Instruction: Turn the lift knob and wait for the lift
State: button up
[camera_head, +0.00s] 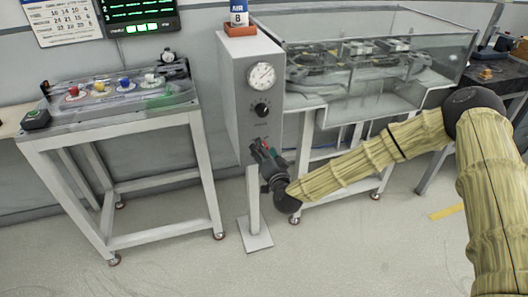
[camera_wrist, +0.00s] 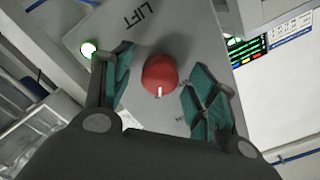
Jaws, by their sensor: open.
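The lift knob (camera_wrist: 160,72) is red and round with a white mark at its lower edge, on a grey panel (camera_wrist: 185,30) lettered LIFT. A small pale lamp (camera_wrist: 88,49) shows on the panel left of the knob. My gripper (camera_wrist: 161,88) is open in the wrist view, with one green-padded finger on each side of the knob and visible gaps to it. In the head view my gripper (camera_head: 265,155) is at the lower front of the grey pedestal box (camera_head: 240,95) and mostly hides the knob there.
A pressure gauge (camera_head: 262,76) and a black knob (camera_head: 262,110) sit higher on the box. A bench (camera_head: 110,122) with coloured pieces stands left. A clear-walled enclosure (camera_head: 400,45) stands behind right. The floor in front is open.

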jog(key=c, duration=1)
jog(key=shift+c, duration=0.2)
